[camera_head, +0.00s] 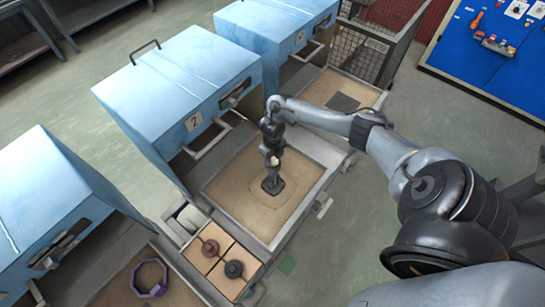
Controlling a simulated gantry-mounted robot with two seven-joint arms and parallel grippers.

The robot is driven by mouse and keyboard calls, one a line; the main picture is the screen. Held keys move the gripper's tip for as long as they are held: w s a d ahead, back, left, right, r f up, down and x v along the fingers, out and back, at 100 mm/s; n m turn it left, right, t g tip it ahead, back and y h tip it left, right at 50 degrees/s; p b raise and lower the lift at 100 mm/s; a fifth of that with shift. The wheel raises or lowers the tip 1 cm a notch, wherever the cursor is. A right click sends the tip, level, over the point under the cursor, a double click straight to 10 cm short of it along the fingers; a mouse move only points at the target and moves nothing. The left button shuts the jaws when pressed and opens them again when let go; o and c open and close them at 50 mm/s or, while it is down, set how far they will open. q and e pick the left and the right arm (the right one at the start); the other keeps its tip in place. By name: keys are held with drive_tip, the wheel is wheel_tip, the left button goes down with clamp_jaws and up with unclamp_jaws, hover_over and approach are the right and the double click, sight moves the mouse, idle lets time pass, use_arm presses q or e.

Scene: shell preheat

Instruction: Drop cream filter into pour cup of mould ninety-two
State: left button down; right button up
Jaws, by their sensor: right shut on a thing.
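My right gripper (273,163) points down over the sand bed in the middle, below the blue hood marked 2. It is shut on a small pale piece, apparently the cream filter (274,160), mostly hidden by the fingers. A dark, squarish piece (272,186), perhaps the pour cup, shows directly below the fingertips; I cannot tell whether the filter touches it. A faint outline surrounds it in the sand, perhaps the mould. No number ninety-two is legible. My left gripper is not in view.
A divided box (246,284) at the front holds a brown round piece (209,247) and a dark one (233,268). The blue hood (178,85) stands behind the middle bed (231,179). Sand around the gripper is clear.

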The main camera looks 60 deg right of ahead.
sight(273, 159)
idle(0.3)
drive_tip(key=o, duration=1.1)
wheel_tip(273, 159, up, 6)
drive_tip(key=shift+f, duration=0.1)
drive_tip(key=shift+r+p, duration=0.8)
drive_tip(key=shift+r, duration=1.7)
